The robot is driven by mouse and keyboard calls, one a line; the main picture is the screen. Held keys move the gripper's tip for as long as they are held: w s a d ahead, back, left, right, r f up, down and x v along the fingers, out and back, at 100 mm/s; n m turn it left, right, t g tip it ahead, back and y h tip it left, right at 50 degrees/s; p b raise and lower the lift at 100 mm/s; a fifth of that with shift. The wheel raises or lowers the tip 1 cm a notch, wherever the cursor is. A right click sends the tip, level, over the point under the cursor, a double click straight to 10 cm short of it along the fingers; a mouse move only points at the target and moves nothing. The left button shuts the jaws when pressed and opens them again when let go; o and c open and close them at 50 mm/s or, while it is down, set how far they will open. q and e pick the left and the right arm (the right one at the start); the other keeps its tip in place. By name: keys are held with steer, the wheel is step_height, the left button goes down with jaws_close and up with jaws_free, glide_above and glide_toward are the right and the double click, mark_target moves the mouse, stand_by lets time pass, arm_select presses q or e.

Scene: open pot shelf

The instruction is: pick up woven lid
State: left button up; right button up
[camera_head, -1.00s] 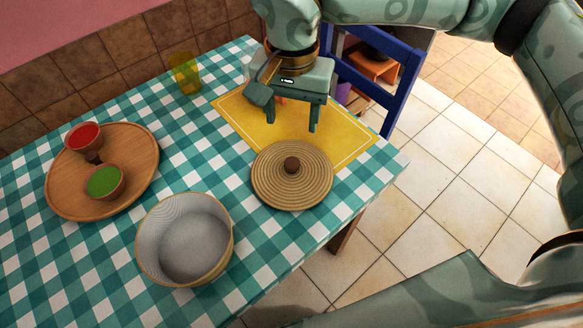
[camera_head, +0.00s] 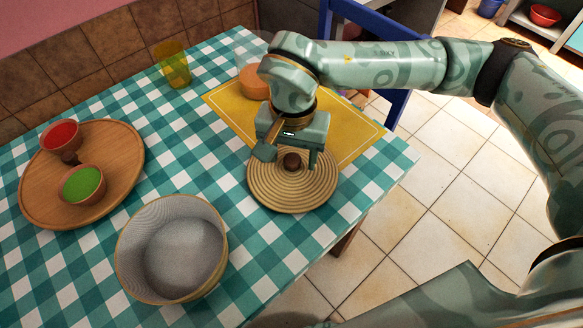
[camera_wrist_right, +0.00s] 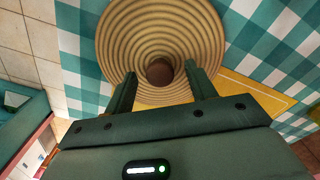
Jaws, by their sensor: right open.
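The woven lid (camera_head: 290,197) is a round, coiled tan disc with a dark brown knob (camera_head: 291,161). It lies flat on the table, close to the front edge of the yellow mat. My right gripper (camera_head: 291,163) is open above the lid, with its fingers on either side of the knob in the picture. In the right wrist view, the lid (camera_wrist_right: 118,35) fills the upper middle, and the knob (camera_wrist_right: 160,72) sits between the two fingertips (camera_wrist_right: 163,80). I cannot tell whether the fingers touch the lid. My left gripper is out of view.
An open round basket (camera_head: 172,248) stands left of the lid. A wooden tray (camera_head: 40,190) holds a red-filled bowl (camera_head: 60,138) and a green-filled bowl (camera_head: 83,186). A yellow glass (camera_head: 173,64) stands at the back. A blue chair (camera_head: 392,108) stands beyond the yellow mat (camera_head: 352,135).

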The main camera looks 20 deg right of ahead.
jaws_close()
